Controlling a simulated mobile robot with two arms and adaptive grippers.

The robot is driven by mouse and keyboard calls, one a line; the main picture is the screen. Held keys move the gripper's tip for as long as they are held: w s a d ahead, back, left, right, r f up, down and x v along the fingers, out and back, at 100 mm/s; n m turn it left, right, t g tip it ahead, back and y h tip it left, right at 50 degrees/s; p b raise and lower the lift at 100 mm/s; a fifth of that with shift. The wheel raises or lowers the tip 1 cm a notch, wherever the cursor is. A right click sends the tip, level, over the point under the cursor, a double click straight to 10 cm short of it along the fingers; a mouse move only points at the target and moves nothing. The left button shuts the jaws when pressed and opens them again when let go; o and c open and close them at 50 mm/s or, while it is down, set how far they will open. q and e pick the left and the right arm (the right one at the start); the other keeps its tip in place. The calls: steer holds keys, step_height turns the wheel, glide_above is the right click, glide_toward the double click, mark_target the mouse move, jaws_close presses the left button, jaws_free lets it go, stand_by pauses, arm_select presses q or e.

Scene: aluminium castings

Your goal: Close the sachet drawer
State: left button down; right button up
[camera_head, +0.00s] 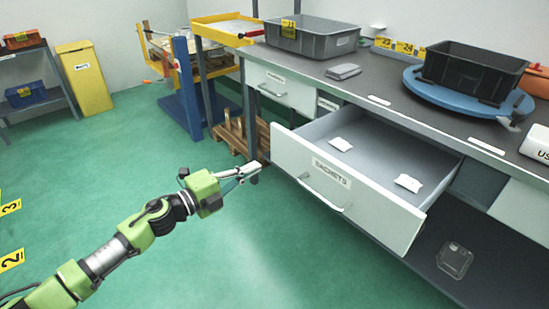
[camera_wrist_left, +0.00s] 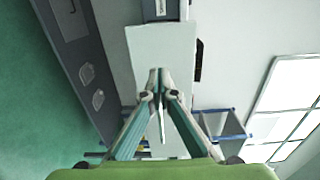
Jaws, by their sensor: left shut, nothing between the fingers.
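The sachet drawer (camera_head: 345,190) is pulled out from under the worktop. Its white front has a "SACHETS" label and a bar handle (camera_head: 322,200). Inside lie two white sachets (camera_head: 340,144) (camera_head: 408,183). My left gripper (camera_head: 256,171) is shut and empty, just left of the left end of the drawer front, apart from the handle. I cannot tell whether its tips touch the front. In the left wrist view the shut fingertips (camera_wrist_left: 158,75) lie against a pale panel (camera_wrist_left: 165,55), probably the drawer front. My right gripper is not in view.
The worktop (camera_head: 375,88) carries a grey bin (camera_head: 310,38) and a black crate (camera_head: 470,72) on a blue turntable (camera_head: 440,90). A closed drawer (camera_head: 280,86) is to the left. A clear box (camera_head: 455,260) sits on the lower shelf. Green floor before the drawer is free.

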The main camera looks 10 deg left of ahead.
mark_target(283, 153)
arm_select(q)
steer(key=x, duration=0.7)
steer(key=shift+w+d, duration=0.15)
steer(key=shift+w, duration=0.05)
steer(key=shift+w+d, duration=0.15)
steer(key=shift+w, duration=0.1)
steer(key=shift+w+d, duration=0.1)
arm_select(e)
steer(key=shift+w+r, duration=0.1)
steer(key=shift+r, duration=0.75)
